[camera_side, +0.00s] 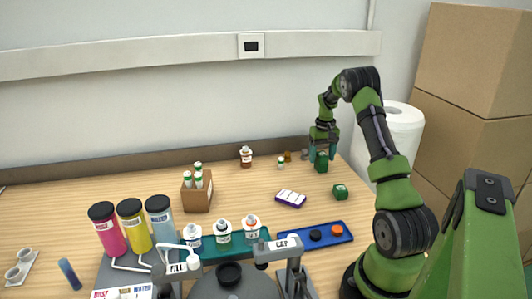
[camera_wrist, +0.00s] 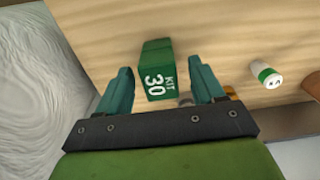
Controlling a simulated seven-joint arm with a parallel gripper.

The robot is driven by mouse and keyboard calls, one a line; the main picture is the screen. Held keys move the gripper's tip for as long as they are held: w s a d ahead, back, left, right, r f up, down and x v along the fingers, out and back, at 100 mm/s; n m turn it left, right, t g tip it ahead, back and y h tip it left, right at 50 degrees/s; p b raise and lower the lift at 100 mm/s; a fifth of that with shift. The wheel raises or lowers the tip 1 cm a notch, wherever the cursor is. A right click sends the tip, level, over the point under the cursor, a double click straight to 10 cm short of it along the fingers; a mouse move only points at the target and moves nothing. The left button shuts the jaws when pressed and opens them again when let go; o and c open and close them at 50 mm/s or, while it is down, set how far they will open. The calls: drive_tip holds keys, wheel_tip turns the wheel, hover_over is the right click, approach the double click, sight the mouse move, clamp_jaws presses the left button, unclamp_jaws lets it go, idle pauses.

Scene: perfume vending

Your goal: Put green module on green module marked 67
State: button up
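A green module (camera_side: 321,163) stands on the wooden table at the back right. In the wrist view this green module (camera_wrist: 157,70) reads "KIT 30". My gripper (camera_side: 321,152) points down over it. In the wrist view my gripper (camera_wrist: 161,68) is open, with one teal finger on each side of the module and a gap showing on both sides. A second green module (camera_side: 340,191) sits nearer the front, slightly to the right. Its marking is too small to read, and it is not in the wrist view.
A purple-and-white box (camera_side: 290,198) lies left of the second module. A blue tray (camera_side: 318,237) with round caps is in front.

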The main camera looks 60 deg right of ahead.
sight(322, 154)
drive_tip(key=shift+r, duration=0.1)
wheel_tip(322, 154, up, 12)
drive_tip(key=w+a+r+n+t, duration=0.15)
drive_tip(key=a+r, duration=0.35)
drive_tip(key=a, duration=0.6)
drive_tip(key=w+a+r+n+t, duration=0.1)
drive_tip(key=w+a+r+t, duration=0.15)
drive_tip(key=a+r, duration=0.6)
drive_tip(key=s+a+f+t, duration=0.1)
drive_tip(key=s+a, duration=0.3)
drive_tip(key=a, duration=0.4)
drive_tip(key=s+a+f+n+t+y, duration=0.1)
drive_tip(key=s+a+f, duration=0.1)
drive_tip(key=a, duration=0.7)
drive_tip(key=s+a+f+n+t+y, duration=0.1)
drive_tip(key=s+a+f, duration=0.1)
drive_tip(key=s+a, duration=0.3)
drive_tip(key=a, duration=0.4)
drive_tip(key=shift+s, duration=0.3)
drive_tip(key=shift+a+r+n, duration=0.1)
drive_tip(key=shift+n, duration=0.15)
